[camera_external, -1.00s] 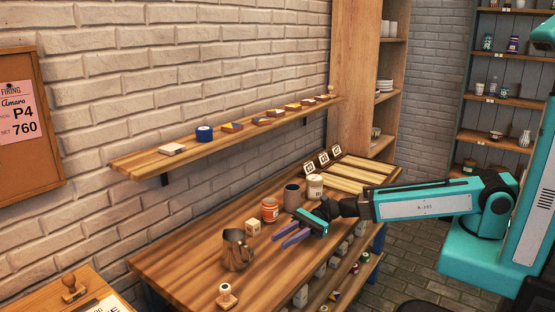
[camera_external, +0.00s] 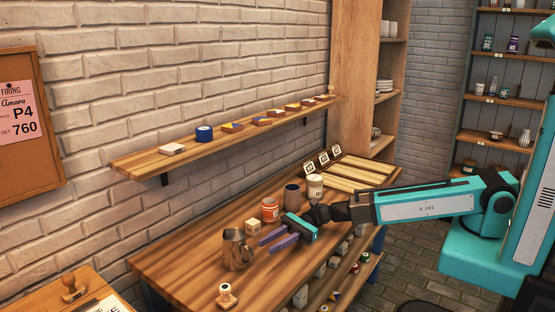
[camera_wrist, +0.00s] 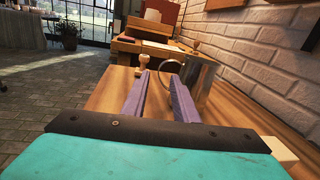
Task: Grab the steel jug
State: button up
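The steel jug (camera_external: 237,250) stands upright on the wooden workbench (camera_external: 185,265), left of my gripper. My gripper (camera_external: 267,243) is low over the bench with its two purple fingers apart and nothing between them. The fingers point toward the jug and its tips look a short gap from it. In the wrist view the jug (camera_wrist: 200,78) is ahead and to the right, with its ring-like handle near the fingertips (camera_wrist: 165,88). The right finger overlaps part of the jug in that view. I cannot tell whether it touches.
A wooden block (camera_external: 253,227), an orange-striped cup (camera_external: 270,210), a dark mug (camera_external: 292,196) and a white jar (camera_external: 315,186) stand behind my gripper. A wooden stamp (camera_external: 227,296) is at the bench's front. A wall shelf (camera_external: 185,160) runs above.

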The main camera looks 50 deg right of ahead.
aim_at(251, 257)
jog(key=shift+w+a, duration=0.15)
jog(key=shift+a, duration=0.7)
jog(key=shift+w+a, duration=0.15)
jog(key=shift+a, duration=0.7)
jog(key=shift+a, duration=0.15)
jog(key=shift+w+a+f+p, duration=0.15)
jog(key=shift+a+p, duration=0.4)
jog(key=shift+a, duration=0.7)
jog(key=shift+w+a+p, duration=0.25)
jog(key=shift+a+p, duration=0.25)
jog(key=shift+a, duration=0.7)
grip_shut()
